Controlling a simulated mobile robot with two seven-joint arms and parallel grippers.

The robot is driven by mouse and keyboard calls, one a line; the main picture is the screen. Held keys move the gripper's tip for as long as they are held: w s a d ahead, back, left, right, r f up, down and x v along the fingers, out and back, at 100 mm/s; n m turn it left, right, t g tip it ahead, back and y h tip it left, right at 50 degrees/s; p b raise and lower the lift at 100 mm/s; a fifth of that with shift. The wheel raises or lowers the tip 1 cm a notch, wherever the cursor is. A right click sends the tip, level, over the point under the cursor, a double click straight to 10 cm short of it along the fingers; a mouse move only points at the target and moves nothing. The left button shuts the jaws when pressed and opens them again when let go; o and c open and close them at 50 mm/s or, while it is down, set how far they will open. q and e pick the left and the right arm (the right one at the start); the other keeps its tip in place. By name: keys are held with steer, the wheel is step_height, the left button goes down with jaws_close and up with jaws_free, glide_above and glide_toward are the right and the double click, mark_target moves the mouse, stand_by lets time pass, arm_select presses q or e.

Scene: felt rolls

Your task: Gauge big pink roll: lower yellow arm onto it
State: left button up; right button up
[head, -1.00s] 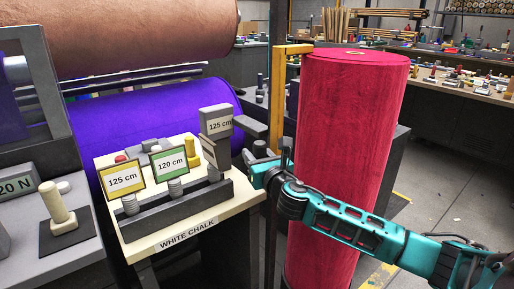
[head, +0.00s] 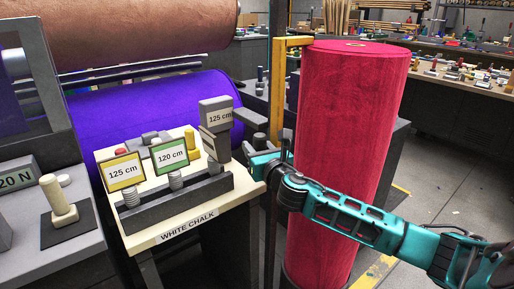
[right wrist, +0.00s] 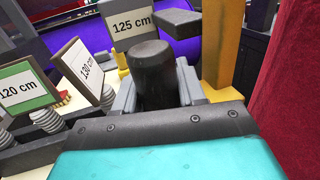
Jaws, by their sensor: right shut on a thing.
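The big pink roll (head: 350,150) stands upright right of centre in the head view; its side fills the right edge of the right wrist view (right wrist: 285,90). The yellow arm (head: 294,41) reaches from its post to the roll's top left rim; I cannot tell whether it touches. The grey gauge display (head: 219,118) reads 125 cm, also in the right wrist view (right wrist: 132,23). My right gripper (head: 258,160), left of the roll, is shut on a dark knob (right wrist: 152,72). The fingertips are partly hidden in the head view. My left gripper is out of view.
A stand marked WHITE CHALK (head: 187,229) holds a yellow-framed 125 cm card (head: 124,172) and a green-framed 120 cm card (head: 169,155). A 130 cm card (right wrist: 88,70) shows in the right wrist view. A purple roll (head: 150,105) lies behind. Floor is clear at right.

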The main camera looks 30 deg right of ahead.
steer(key=o, duration=0.8)
steer(key=shift+a+f, duration=0.1)
steer(key=shift+f, duration=0.5)
steer(key=shift+o, duration=0.3)
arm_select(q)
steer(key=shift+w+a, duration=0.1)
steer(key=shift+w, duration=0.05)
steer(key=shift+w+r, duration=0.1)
arm_select(e)
steer(key=shift+r, duration=0.15)
steer(key=shift+s+a+p, duration=0.2)
steer(key=shift+s+p, duration=0.05)
steer(key=shift+s, duration=0.5)
steer(key=shift+s+a+p, duration=0.15)
steer(key=shift+s+p, duration=0.05)
steer(key=shift+s, duration=0.55)
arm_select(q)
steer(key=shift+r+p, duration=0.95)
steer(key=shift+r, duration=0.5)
arm_select(e)
steer(key=s+a, duration=0.2)
steer(key=s, duration=0.9)
steer(key=shift+s+r, duration=0.2)
steer(key=shift+r, duration=0.15)
